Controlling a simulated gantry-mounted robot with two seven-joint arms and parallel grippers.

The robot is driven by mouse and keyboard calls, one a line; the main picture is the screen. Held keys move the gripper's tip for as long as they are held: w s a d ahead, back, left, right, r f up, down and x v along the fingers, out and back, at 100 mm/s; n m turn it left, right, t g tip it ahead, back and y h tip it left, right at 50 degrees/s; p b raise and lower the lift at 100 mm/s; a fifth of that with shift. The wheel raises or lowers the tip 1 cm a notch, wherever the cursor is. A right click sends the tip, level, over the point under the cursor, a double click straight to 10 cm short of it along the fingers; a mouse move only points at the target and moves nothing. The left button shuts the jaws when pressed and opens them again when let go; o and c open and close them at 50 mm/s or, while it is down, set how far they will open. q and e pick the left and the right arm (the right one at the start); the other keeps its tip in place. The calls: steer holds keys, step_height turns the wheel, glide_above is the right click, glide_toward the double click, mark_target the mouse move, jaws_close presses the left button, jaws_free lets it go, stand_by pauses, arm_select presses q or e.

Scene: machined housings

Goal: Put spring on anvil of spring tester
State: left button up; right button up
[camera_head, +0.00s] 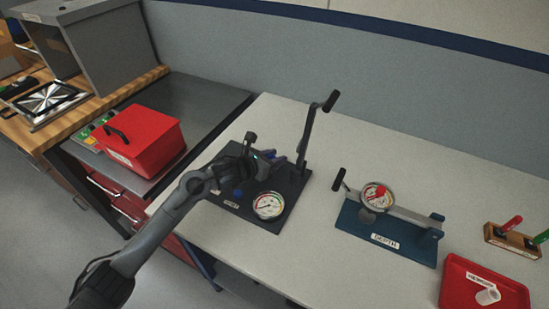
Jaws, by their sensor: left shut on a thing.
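The spring tester has a dark base plate (285,205), a round dial gauge (269,205) at its front and a tall lever (306,135) with a black handle leaning up at the back right. My left gripper (262,160) reaches in from the lower left and is low over the tester's base, behind the gauge. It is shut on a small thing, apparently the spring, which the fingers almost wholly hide. The anvil is also hidden behind the gripper, so I cannot tell if the spring touches it. My right gripper is not in view.
A blue depth gauge stand (395,240) is right of the tester. A red tray (455,275) with a pale cylinder (487,296) and a wooden pen rack (512,240) are farther right. A red box (140,140) stands on the left cabinet. The pale table (345,150) is clear behind.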

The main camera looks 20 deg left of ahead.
arm_select(q)
steer(key=shift+f, duration=0.1)
steer(key=o, duration=0.6)
steer(key=shift+f, duration=0.1)
steer(key=o, duration=0.4)
steer(key=shift+s+r, duration=0.1)
steer(key=shift+r, duration=0.2)
steer(key=p+v, duration=0.2)
steer(key=v, duration=1)
